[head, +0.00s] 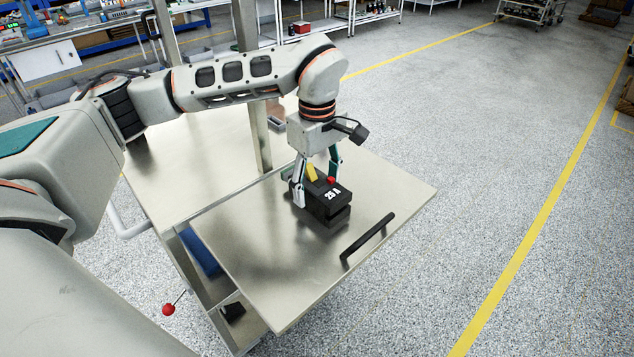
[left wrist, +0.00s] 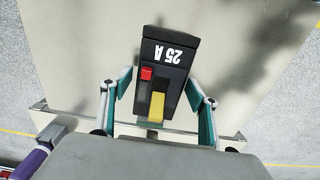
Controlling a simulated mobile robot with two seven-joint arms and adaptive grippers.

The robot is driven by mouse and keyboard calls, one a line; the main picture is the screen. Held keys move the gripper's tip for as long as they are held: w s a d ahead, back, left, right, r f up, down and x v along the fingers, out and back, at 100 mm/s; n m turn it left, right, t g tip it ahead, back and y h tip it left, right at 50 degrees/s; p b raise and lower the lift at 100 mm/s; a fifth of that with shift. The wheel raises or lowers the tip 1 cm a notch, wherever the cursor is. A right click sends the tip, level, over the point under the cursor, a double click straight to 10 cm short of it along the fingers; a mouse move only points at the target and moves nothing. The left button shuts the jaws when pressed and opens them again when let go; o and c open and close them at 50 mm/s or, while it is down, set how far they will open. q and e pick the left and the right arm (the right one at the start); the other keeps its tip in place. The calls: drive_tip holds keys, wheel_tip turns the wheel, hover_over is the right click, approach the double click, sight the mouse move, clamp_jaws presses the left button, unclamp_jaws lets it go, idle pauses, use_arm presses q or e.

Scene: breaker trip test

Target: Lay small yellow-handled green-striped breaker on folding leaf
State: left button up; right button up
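My right gripper is not in view.
A black bar handle (head: 368,241) stands on the leaf near its right edge. The leaf adjoins the main bench top (head: 190,165), where a post (head: 261,140) rises. A red-knobbed lever (head: 168,309) sticks out below. The leaf's near part is clear.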

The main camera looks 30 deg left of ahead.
sight(316, 183)
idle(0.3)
use_arm(q)
wheel_tip(316, 183, up, 12)
drive_tip(key=shift+r+b, duration=0.15)
drive_tip(key=shift+b, duration=0.25)
drive_tip(key=shift+s, duration=0.1)
idle(0.6)
